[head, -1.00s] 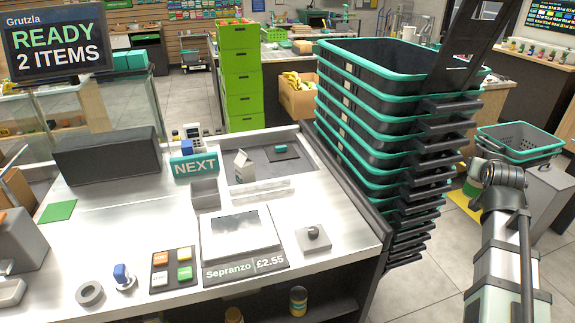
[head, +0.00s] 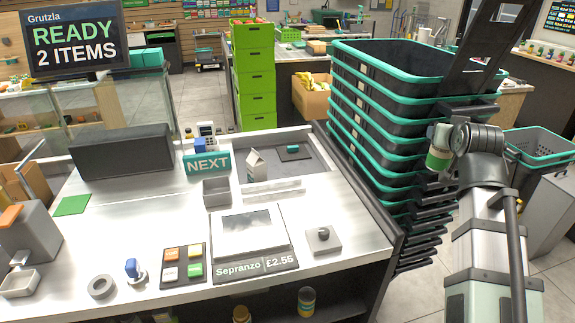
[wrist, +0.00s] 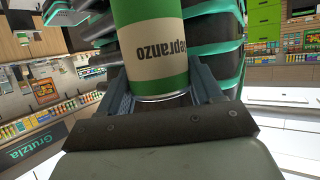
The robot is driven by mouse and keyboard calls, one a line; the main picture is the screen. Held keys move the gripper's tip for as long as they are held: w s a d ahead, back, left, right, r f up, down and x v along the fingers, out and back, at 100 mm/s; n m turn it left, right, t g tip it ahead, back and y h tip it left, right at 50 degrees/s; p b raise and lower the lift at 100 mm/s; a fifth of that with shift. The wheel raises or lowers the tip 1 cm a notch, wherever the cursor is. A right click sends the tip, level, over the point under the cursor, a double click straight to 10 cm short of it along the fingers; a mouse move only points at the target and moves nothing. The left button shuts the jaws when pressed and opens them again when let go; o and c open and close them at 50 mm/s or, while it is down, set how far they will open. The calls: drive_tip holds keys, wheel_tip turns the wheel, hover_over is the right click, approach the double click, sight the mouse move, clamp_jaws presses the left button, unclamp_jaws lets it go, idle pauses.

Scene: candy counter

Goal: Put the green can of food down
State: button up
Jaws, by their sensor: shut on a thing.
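The green can (head: 438,157) with a cream label is in my gripper (head: 447,150), at the right in front of the basket stack in the head view. In the wrist view the can (wrist: 152,50) stands between the two fingers of my gripper (wrist: 163,88), with "epranzo" readable on its label. My gripper is shut on it, and its top is cut off by the frame there. The can is held in the air, right of the checkout counter (head: 335,262).
A tall stack of black baskets with teal rims (head: 385,85) stands close behind and left of the can. On the counter are a scale (head: 245,240), a keypad (head: 183,265), a grey box (head: 216,192) and a carton (head: 255,163).

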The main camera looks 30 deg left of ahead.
drive_tip(key=w+a+f+n+g+y, duration=0.1)
drive_tip(key=a+f+n+g+y, duration=0.3)
drive_tip(key=a, duration=1.2)
drive_tip(key=w+a+f+n+g+y, duration=0.1)
drive_tip(key=a+f+n+g+y, duration=0.35)
drive_tip(key=a, duration=1.25)
drive_tip(key=w+a+f+n+g+y, duration=0.15)
drive_tip(key=a+f+n+g, duration=0.55)
drive_tip(key=a, duration=0.9)
drive_tip(key=shift+t, duration=0.65)
drive_tip(key=shift+f, duration=3.95)
drive_tip(key=shift+f, duration=0.1)
drive_tip(key=o, duration=1.4)
